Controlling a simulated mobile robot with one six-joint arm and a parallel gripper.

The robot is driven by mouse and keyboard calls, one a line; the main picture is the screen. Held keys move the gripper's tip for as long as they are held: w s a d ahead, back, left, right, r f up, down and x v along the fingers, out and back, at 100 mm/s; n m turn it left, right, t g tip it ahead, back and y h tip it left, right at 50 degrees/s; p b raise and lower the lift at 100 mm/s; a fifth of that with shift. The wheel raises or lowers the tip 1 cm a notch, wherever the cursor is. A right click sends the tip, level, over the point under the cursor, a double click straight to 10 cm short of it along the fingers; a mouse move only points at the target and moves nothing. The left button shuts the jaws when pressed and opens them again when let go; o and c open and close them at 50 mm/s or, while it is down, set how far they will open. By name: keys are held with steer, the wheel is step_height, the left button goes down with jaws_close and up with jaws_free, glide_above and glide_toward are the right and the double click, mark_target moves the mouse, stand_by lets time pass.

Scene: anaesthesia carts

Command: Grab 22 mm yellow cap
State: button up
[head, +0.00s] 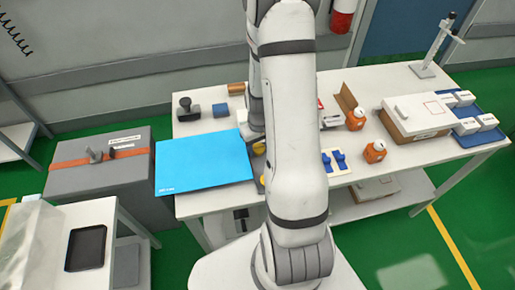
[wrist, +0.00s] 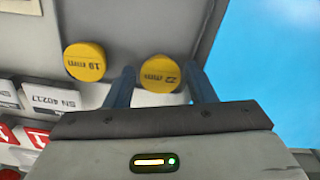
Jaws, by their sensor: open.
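The 22 mm yellow cap (wrist: 161,73) is a round yellow disc whose printed label reads upside down in the wrist view. A second yellow cap, marked 19 mm (wrist: 85,61), lies just left of the left finger. In the head view my arm hides most of this area; a bit of yellow (head: 259,148) shows at the arm's left edge.
A blue sheet (head: 205,163) covers the table's left front and shows right of the fingers in the wrist view. White boxes marked SN (wrist: 52,97) and red-and-white labelled items (wrist: 30,135) lie lower left there. Orange items (head: 374,152) and a carton (head: 415,117) stand right of my arm.

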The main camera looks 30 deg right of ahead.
steer(key=shift+c, duration=0.3)
steer(key=c, duration=0.7)
steer(key=shift+o, duration=0.2)
steer(key=shift+r, duration=0.15)
